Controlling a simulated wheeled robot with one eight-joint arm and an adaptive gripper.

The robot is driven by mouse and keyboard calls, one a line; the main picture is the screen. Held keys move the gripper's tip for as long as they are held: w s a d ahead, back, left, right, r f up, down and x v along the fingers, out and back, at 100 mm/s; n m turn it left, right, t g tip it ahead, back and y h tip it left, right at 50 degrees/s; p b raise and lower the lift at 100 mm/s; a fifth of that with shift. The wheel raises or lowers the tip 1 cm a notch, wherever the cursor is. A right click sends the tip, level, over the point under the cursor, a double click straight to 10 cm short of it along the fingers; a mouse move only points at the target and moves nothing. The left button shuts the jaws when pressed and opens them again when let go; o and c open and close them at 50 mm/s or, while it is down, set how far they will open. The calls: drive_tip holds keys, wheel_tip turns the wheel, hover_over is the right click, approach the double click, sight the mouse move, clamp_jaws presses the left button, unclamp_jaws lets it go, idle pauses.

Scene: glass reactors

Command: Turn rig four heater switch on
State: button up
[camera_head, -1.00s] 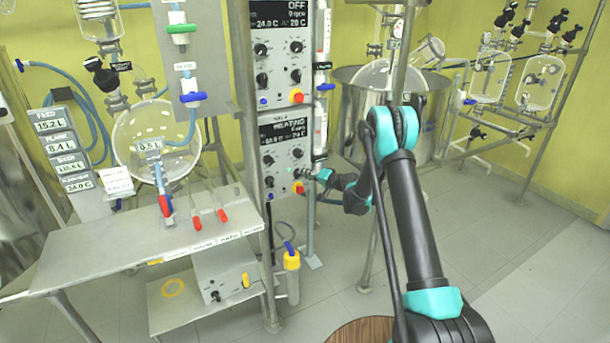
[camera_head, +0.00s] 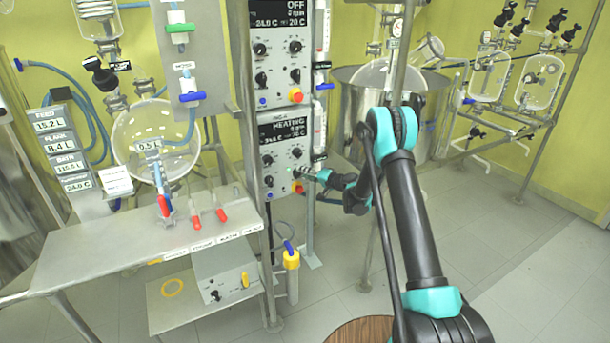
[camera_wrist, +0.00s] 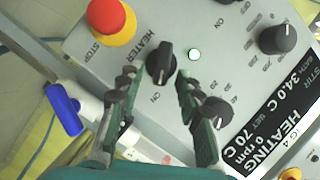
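The rig four control box (camera_head: 285,155) is the lower one on the rack, and its display (camera_wrist: 270,125) reads HEATING, 0 rpm, 34.0 C and set 70 C. The black heater switch (camera_wrist: 160,62) sits on its panel, its pointer running along the HEATER–ON label line toward ON. A small round light (camera_wrist: 193,54) beside it shows white with a green rim. My gripper (camera_wrist: 157,73) is open, its fingers apart on either side of the switch with a visible gap. In the head view my gripper (camera_head: 308,172) is at the box's front, small and partly hard to make out.
A red stop button (camera_wrist: 106,16) on a yellow base is close to the switch. Other knobs (camera_wrist: 278,38) and (camera_wrist: 215,112) are nearby, the latter close to one finger.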

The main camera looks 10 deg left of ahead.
drive_tip(key=v, duration=1.2)
drive_tip(key=s+d+r+n+g+h, duration=0.1)
drive_tip(key=s+d+r+h, duration=0.25)
drive_tip(key=s, duration=0.55)
drive_tip(key=s+d+r+n+g+h, duration=0.1)
drive_tip(key=s+d+r+g+h, duration=0.2)
drive_tip(key=s, duration=0.5)
drive_tip(key=s+d+h, duration=0.2)
drive_tip(key=s+d, duration=0.3)
drive_tip(key=s, duration=0.4)
drive_tip(key=s+d+f+h, duration=0.1)
drive_tip(key=s+d, duration=0.4)
drive_tip(key=s, duration=0.5)
drive_tip(key=s+d+f+g+h, duration=0.1)
drive_tip(key=s+d+h, duration=0.2)
drive_tip(key=s, duration=0.6)
drive_tip(key=shift+s+d+f, duration=0.25)
drive_tip(key=shift+d, duration=0.8)
